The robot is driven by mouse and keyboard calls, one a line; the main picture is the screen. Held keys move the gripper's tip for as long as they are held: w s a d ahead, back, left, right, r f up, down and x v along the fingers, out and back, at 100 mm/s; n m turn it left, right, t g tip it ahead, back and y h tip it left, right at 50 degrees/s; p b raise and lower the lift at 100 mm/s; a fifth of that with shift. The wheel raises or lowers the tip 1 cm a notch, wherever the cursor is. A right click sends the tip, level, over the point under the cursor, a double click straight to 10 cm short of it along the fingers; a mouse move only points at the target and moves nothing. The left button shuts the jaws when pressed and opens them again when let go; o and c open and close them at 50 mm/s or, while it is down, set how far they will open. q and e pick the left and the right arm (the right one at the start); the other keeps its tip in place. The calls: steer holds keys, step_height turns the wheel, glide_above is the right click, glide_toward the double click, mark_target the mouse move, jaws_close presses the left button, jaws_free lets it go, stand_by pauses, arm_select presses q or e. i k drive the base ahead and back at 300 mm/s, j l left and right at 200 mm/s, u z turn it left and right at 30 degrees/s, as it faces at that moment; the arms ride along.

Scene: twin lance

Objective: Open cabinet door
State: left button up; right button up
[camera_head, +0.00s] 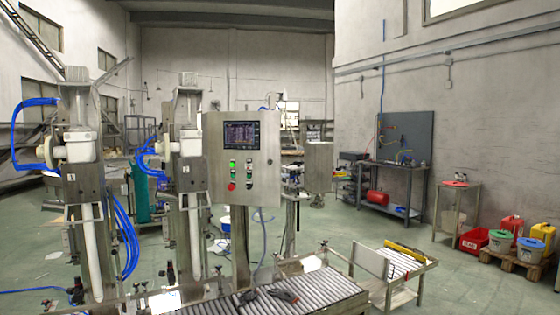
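A grey metal control cabinet (261,186) stands on a post at the middle of the head view, behind the roller conveyor. Its front faces me and looks closed. The front carries a screen (241,135), green buttons and a red knob (231,186). No handle or hinge can be made out on it. A smaller plain grey box (318,167) shows farther back to the right; I cannot tell whether it has a door. I cannot make out either of my grippers in this view.
A roller conveyor (325,287) runs in front of the cabinet, with small dark items (284,296) on it. Two filling columns (187,150) with blue hoses stand left. A low metal cart (405,264) stands right. Green floor (480,290) is clear farther right.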

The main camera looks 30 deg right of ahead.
mark_target(264, 181)
steer(key=i+l, duration=0.75)
steer(key=l, duration=0.15)
steer(key=i+l, duration=0.2)
steer(key=i+l+u, duration=0.1)
steer(key=l, duration=0.35)
steer(key=i+l+u, duration=0.1)
steer(key=i+l, duration=0.3)
steer(key=l, duration=0.3)
steer(key=i+l+u, duration=0.1)
steer(key=l, duration=0.25)
steer(key=i+l, duration=0.25)
steer(key=i+l+u, duration=0.15)
steer(key=l, duration=0.3)
